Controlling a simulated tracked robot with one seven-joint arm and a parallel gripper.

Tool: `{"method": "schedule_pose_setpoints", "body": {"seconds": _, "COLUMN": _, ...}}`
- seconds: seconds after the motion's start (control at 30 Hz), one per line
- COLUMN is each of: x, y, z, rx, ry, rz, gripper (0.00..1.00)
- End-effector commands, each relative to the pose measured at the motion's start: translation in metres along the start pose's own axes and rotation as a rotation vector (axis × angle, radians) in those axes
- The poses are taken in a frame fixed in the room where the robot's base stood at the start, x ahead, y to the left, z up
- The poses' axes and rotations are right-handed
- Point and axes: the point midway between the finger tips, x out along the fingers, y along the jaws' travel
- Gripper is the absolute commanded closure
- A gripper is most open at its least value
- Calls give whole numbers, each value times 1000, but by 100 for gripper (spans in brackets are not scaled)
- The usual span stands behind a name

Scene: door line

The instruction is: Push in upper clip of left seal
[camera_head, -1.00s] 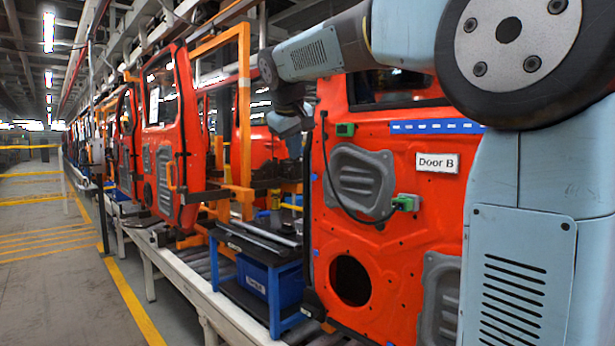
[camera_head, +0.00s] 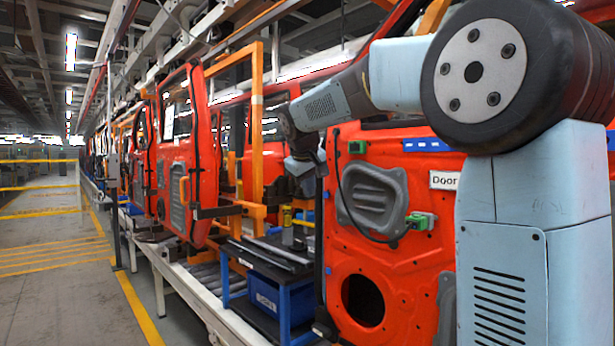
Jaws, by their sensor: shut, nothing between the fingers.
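The red door marked "Door" (camera_head: 400,268) stands at the right. Small blue clips show along its left edge, an upper one (camera_head: 326,195) and a lower one (camera_head: 327,271). My gripper (camera_head: 305,186) hangs at the end of my arm by the door's upper left edge, close to the upper clip. Its fingertips are small and dark; it appears shut and holds nothing. I cannot tell whether it touches the door.
The door bears a grey panel (camera_head: 372,203), a green block (camera_head: 357,147), and a green connector (camera_head: 420,221) with a black cable. A blue-framed cart (camera_head: 285,313) with a blue bin (camera_head: 265,299) stands left of it. More red doors (camera_head: 178,180) line the conveyor. The left aisle is clear.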

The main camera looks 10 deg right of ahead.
Motion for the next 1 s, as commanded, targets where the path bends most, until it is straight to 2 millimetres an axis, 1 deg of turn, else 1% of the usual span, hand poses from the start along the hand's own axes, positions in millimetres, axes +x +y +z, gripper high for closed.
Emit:
{"method": "schedule_pose_setpoints", "body": {"seconds": 0.03, "x": 11, "y": 0, "z": 0, "rx": -1, "ry": -3, "rz": -1, "gripper": 100}}
{"method": "schedule_pose_setpoints", "body": {"seconds": 0.13, "x": 27, "y": 0, "z": 0, "rx": -1, "ry": -2, "rz": 0, "gripper": 100}}
{"method": "schedule_pose_setpoints", "body": {"seconds": 0.2, "x": 31, "y": 11, "z": 0, "rx": 2, "ry": -2, "rz": 1, "gripper": 100}}
{"method": "schedule_pose_setpoints", "body": {"seconds": 0.3, "x": 37, "y": 22, "z": 0, "rx": 1, "ry": -2, "rz": 1, "gripper": 100}}
{"method": "schedule_pose_setpoints", "body": {"seconds": 0.4, "x": 40, "y": 30, "z": 0, "rx": 2, "ry": 0, "rz": 1, "gripper": 100}}
{"method": "schedule_pose_setpoints", "body": {"seconds": 0.53, "x": 43, "y": 34, "z": 0, "rx": 0, "ry": 1, "rz": 0, "gripper": 100}}
{"method": "schedule_pose_setpoints", "body": {"seconds": 1.0, "x": 43, "y": 34, "z": -2, "rx": -4, "ry": 2, "rz": -2, "gripper": 100}}
